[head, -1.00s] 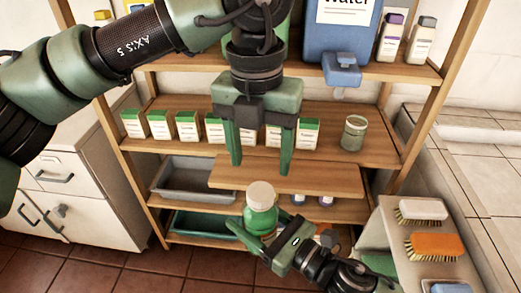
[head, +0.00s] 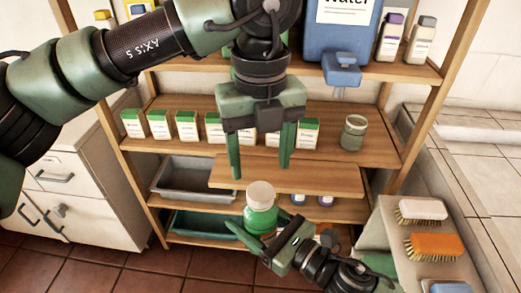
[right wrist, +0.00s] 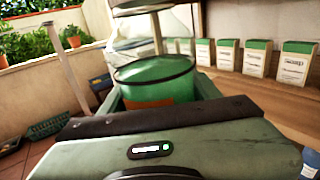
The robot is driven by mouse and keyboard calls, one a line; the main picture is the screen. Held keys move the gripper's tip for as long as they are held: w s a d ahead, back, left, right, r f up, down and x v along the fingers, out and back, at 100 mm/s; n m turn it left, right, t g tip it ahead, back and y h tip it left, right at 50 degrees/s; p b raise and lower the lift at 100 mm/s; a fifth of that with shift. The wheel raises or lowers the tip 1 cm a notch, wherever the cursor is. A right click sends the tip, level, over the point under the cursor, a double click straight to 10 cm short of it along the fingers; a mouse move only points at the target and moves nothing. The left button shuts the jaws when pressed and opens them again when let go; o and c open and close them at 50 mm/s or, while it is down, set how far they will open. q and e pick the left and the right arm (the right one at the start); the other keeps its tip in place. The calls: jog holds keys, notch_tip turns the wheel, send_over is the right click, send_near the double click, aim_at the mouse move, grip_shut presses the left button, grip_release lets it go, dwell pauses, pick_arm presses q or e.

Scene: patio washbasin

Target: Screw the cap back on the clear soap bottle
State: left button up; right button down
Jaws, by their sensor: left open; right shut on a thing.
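The clear soap bottle (head: 260,219) holds green liquid and stands upright in my right gripper (head: 262,238), which is shut on its body. A pale cap (head: 260,192) sits at the bottle's top in the head view; whether it is screwed tight cannot be told. The right wrist view shows the green body (right wrist: 155,80) close up, with the clear shoulder above it and the cap's underside (right wrist: 140,6) cut by the top edge. My left gripper (head: 261,170) is open and empty, fingers pointing down above the cap, not touching it.
A wooden shelf rack (head: 330,180) stands behind, with several green-topped boxes and a glass jar (head: 353,133). A blue water container (head: 340,35) is on the upper shelf. A side stand at right carries a white brush (head: 422,209) and an orange brush (head: 434,246).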

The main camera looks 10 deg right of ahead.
aim_at(260, 191)
pick_arm(q)
notch_tip(260, 191, down, 7)
jog(key=shift+r, duration=0.1)
dwell(0.4)
